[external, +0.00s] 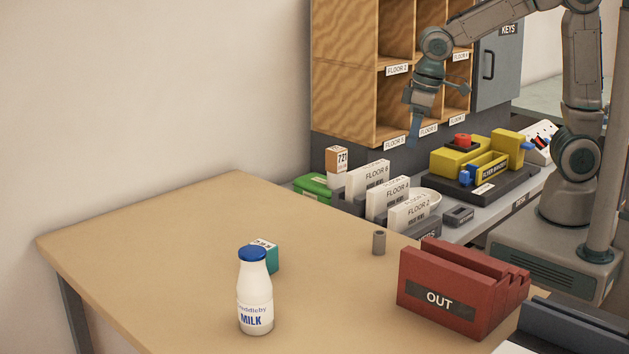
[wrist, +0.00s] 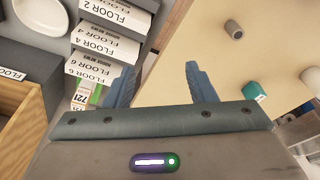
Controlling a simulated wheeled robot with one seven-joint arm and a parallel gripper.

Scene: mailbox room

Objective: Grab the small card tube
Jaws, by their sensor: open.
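The small card tube (external: 379,242) is a short grey-brown cylinder standing upright near the right edge of the tan table (external: 150,260). It also shows at the upper right in the wrist view (wrist: 233,29). My gripper (external: 414,140) hangs in front of the wooden pigeonholes in the external view, above and behind the tube, well apart from it. In the wrist view its two blue fingers (wrist: 162,85) are spread with nothing between them. The tube lies beyond the right finger there.
A milk bottle (external: 255,292) and a teal box (external: 266,254) stand on the table. A red OUT rack (external: 458,290) stands right of the tube. Floor-labelled card holders (external: 386,197) line the grey counter behind. The table's left half is clear.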

